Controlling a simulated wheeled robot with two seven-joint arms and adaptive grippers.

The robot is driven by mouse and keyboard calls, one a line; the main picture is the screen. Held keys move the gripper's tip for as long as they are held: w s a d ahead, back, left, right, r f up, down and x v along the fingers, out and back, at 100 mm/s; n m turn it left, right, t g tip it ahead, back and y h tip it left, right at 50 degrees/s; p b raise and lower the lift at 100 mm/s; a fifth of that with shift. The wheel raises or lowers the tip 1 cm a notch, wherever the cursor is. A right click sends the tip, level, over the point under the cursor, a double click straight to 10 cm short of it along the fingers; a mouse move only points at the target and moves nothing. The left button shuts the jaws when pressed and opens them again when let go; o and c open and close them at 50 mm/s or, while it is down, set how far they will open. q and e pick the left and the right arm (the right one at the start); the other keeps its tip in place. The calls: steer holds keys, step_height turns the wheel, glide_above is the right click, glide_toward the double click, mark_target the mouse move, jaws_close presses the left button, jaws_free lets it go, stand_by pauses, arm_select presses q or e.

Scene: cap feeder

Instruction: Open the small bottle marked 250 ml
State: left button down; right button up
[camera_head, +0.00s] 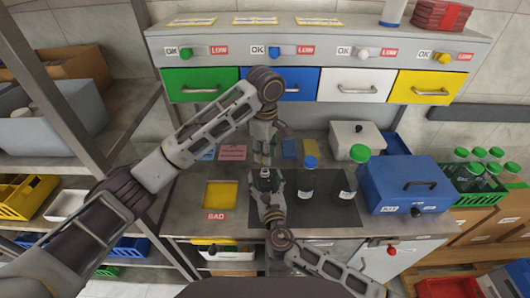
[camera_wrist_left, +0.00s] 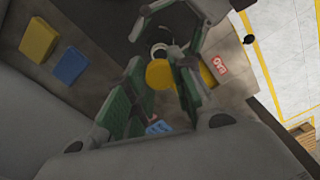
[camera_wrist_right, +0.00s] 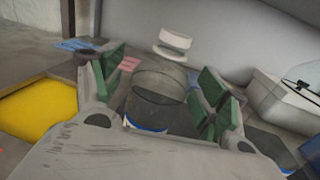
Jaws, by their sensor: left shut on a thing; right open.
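The bottle (camera_head: 265,182) stands on the dark mat, partly hidden by my grippers. Contact there cannot be told.
A blue-capped bottle (camera_head: 307,182) and a green-capped bottle (camera_head: 352,178) stand to the right. The blue KIT box (camera_head: 410,190) and a green crate of bottles (camera_head: 475,180) are further right. The yellow BAD area (camera_head: 221,195) is left. Coloured drawers (camera_head: 285,88) are behind.

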steer(key=shift+s, duration=0.15)
steer(key=s+d, duration=0.2)
steer(key=s, duration=0.9)
steer(key=shift+s, duration=0.25)
steer(key=shift+d, duration=0.1)
stand_by(0.3)
